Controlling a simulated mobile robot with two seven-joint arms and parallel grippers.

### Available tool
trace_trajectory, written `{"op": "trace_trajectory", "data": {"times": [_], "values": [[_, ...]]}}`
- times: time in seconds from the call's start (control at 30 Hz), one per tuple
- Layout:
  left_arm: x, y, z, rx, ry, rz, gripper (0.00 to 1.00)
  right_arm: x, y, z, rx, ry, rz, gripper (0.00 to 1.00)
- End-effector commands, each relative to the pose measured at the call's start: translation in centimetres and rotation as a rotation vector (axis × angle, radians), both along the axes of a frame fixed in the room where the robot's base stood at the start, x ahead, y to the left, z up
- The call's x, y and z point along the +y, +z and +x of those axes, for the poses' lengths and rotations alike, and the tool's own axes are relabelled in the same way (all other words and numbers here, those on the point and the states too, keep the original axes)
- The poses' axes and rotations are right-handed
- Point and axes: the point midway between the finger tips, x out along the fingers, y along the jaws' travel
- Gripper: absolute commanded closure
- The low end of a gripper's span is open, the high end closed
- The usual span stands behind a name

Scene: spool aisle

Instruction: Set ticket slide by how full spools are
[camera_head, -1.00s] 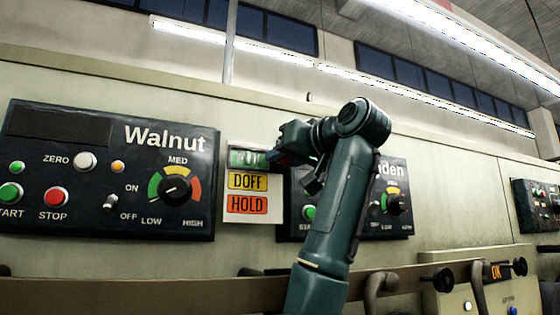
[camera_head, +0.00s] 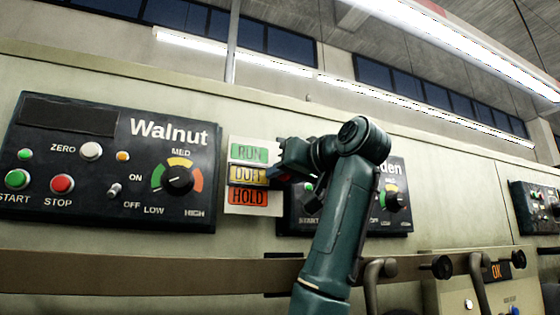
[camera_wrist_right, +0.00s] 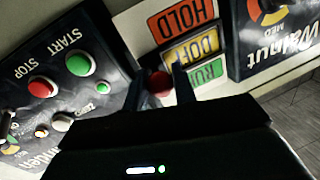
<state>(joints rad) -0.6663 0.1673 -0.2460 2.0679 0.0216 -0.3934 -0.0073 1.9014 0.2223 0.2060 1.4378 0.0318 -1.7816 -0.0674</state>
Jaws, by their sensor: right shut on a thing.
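The ticket board (camera_head: 234,209) is a pale plate with green RUN, yellow DOFF and orange HOLD labels, between the Walnut panel and a second panel. A dark-edged slide (camera_head: 248,175) lies over the DOFF label. My right gripper (camera_head: 283,174) is at the board's right edge, level with DOFF. In the right wrist view the gripper (camera_wrist_right: 160,88) is shut on the slide's red knob (camera_wrist_right: 159,82), beside the DOFF label (camera_wrist_right: 190,45). The arm hides part of the second panel. No spools show, and my left gripper is out of view.
The Walnut panel (camera_head: 75,203), with buttons and a dial (camera_head: 178,178), is left of the board. The second panel (camera_head: 396,223), its name ending in "den", is close behind my right arm.

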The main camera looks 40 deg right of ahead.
Motion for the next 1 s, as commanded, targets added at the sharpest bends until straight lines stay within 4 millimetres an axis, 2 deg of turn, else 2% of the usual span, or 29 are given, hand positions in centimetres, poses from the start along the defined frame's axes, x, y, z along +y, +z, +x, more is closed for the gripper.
{"op": "trace_trajectory", "data": {"times": [0.7, 1.0], "values": [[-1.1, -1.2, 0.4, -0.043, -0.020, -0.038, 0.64, 0.0, -3.8, 0.0, 0.001, 0.001, 0.000, 0.96], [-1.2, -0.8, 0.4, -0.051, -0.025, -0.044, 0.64, 0.0, -4.1, 0.0, 0.001, 0.000, 0.000, 0.96]]}}
